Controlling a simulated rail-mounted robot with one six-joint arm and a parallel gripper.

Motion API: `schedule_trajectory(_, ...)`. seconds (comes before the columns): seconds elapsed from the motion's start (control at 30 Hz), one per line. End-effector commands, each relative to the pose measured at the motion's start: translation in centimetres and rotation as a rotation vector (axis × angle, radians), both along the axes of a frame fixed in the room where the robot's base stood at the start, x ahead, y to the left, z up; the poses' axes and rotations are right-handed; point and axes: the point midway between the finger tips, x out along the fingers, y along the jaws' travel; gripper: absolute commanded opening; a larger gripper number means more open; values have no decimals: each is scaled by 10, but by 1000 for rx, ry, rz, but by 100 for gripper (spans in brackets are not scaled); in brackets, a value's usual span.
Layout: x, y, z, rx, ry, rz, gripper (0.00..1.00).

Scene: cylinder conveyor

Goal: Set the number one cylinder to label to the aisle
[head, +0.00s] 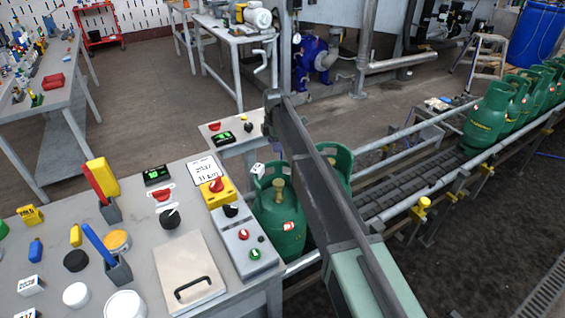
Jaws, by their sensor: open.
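The nearest green gas cylinder (278,212) stands upright at the near left end of the conveyor, beside the control desk. It bears a small red and white label (289,227); no number is readable on it. A second green cylinder (344,158) stands just behind it, mostly hidden by my arm. My arm crosses the middle of the view and bends down at its far end. My gripper (272,148) is small there, behind and above the nearest cylinder, open and apart from its collar. Its fingers are hard to make out.
The conveyor (415,178) is bare in the middle; several green cylinders (489,118) queue at its far right. The control desk (135,225) holds buttons, tools, pots and a handled plate (187,268). A stepladder (487,60) and blue drum (538,36) stand behind. The aisle floor (170,85) is clear.

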Motion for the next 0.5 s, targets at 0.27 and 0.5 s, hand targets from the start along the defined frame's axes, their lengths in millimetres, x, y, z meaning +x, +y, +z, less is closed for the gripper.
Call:
schedule_trajectory(0.27,-1,0,-5,0,0,59,41)
schedule_trajectory(0.5,-1,0,-50,0,0,57,41)
